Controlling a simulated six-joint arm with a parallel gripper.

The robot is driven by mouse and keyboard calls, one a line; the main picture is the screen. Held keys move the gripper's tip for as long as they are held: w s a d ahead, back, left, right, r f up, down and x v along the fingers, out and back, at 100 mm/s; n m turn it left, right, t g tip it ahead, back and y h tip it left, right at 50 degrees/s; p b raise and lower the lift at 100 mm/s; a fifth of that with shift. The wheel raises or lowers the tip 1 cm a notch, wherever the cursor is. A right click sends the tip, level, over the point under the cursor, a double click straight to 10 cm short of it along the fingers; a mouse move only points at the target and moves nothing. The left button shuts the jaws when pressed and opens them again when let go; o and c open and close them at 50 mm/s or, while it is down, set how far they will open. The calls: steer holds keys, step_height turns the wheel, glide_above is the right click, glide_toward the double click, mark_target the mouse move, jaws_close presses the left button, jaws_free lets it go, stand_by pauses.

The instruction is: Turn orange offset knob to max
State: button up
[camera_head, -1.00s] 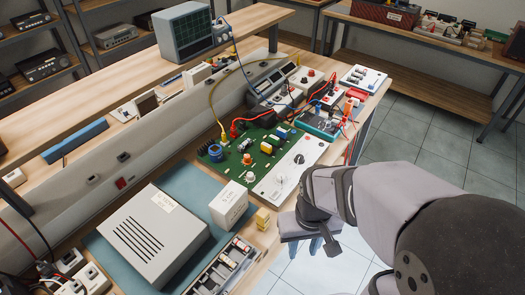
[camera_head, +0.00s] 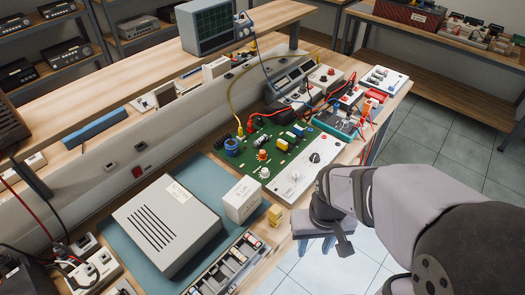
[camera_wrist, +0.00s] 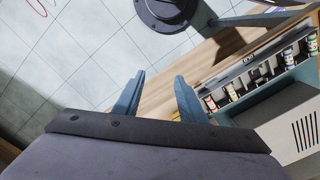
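A green circuit board (camera_head: 275,137) lies on the bench with a white panel (camera_head: 300,178) along its front side. A small orange knob (camera_head: 262,155) stands on the board's near part, close to a white knob (camera_head: 264,172). Which one is the offset knob cannot be read from labels here. My gripper (camera_head: 322,246) hangs beyond the bench's front edge, to the right of the board and apart from it. The wrist view shows its two blue fingers (camera_wrist: 158,98) spread, with nothing between them, above the floor and bench edge. No knob shows in the wrist view.
A white box (camera_head: 242,200), yellow block (camera_head: 275,214), grey instrument case (camera_head: 168,225) and divided tray (camera_head: 225,265) stand near the board. Leads and small devices crowd its far side. Tiled floor (camera_head: 440,140) lies open at right.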

steer(key=w+a+r+n+t+y, duration=0.1)
steer(key=w+n, duration=0.1)
steer(key=w, duration=0.7)
steer(key=w+a+r+n+y, duration=0.1)
steer(key=w+a+n, duration=0.15)
steer(key=w, duration=0.75)
steer(key=n+t+y, duration=0.1)
steer(key=n+y, duration=0.1)
steer(key=n, duration=0.5)
glide_toward(263, 152)
steer(key=f, duration=0.1)
steer(key=shift+p+x, duration=1.65)
steer(key=shift+x, duration=2.1)
steer(key=shift+w+a+r, duration=0.1)
steer(key=shift+a, duration=0.1)
steer(key=shift+c, duration=0.2)
jaws_close()
